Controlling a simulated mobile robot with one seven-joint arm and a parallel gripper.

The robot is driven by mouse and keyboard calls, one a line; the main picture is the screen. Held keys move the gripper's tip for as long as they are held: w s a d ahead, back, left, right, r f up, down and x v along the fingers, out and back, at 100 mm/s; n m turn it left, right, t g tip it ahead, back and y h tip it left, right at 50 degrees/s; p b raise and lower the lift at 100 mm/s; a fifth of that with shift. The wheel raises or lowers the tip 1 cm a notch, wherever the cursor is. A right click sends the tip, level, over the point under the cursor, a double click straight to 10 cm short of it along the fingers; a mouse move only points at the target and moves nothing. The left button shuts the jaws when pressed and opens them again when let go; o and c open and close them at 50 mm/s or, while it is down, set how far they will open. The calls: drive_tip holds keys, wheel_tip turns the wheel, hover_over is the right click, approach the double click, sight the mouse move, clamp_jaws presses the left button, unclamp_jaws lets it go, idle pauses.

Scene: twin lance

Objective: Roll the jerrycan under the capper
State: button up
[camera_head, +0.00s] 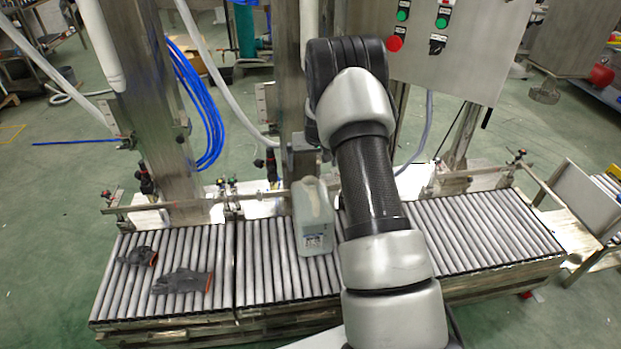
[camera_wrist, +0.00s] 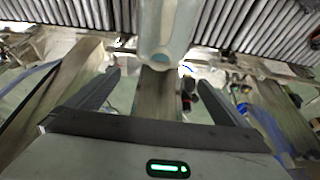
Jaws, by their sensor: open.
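The pale, translucent jerrycan (camera_head: 316,243) stands upright on the roller conveyor, in front of the middle metal column (camera_head: 290,95). My arm hides part of its right side in the head view. In the wrist view the jerrycan (camera_wrist: 167,28) is at the top centre, beyond my open fingers. My gripper (camera_wrist: 153,76) is open, with nothing visible between its fingertips and a gap to the jerrycan. My arm mostly hides the gripper in the head view. I cannot tell which station is the capper.
The roller conveyor (camera_head: 480,235) runs left to right, with bare rollers on both sides of the jerrycan. Two dark gloves (camera_head: 183,281) (camera_head: 139,256) lie on its left section. A rail (camera_head: 160,207) runs along the back. A control box (camera_head: 450,45) stands behind my arm.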

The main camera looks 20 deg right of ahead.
drive_tip(key=b, duration=0.3)
approach(310, 182)
drive_tip(key=f, duration=0.5)
drive_tip(key=shift+w+a+f, duration=0.25)
drive_tip(key=shift+w+f, duration=0.05)
drive_tip(key=shift+f, duration=0.05)
